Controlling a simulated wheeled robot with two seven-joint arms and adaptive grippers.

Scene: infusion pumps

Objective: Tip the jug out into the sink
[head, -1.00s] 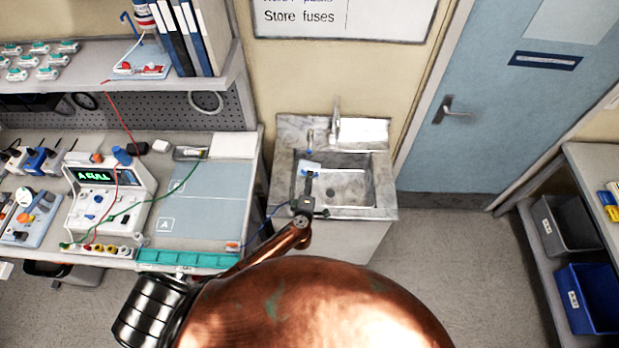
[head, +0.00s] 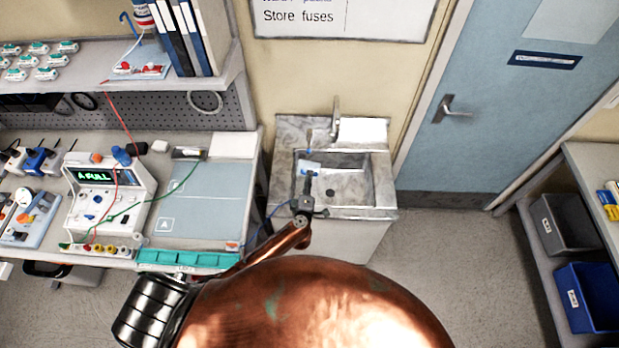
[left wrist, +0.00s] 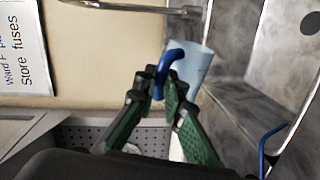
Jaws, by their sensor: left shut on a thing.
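The small pale-blue jug (head: 308,168) is over the left part of the sink (head: 357,198). In the left wrist view the jug (left wrist: 195,66) has a bright blue handle (left wrist: 169,64). My left gripper (head: 308,184) is shut on this handle. Its green fingers (left wrist: 158,84) meet around it in the left wrist view. The gripper hides part of the jug, and I cannot tell how far the jug is tilted or what is in it. My right gripper is not in view.
The tap (head: 336,122) stands at the sink's back edge. The workbench (head: 180,254) with a meter (head: 108,190) and leads is to the left. A blue door (head: 495,110) is to the right of the sink. The floor (head: 450,270) in front of the door is clear.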

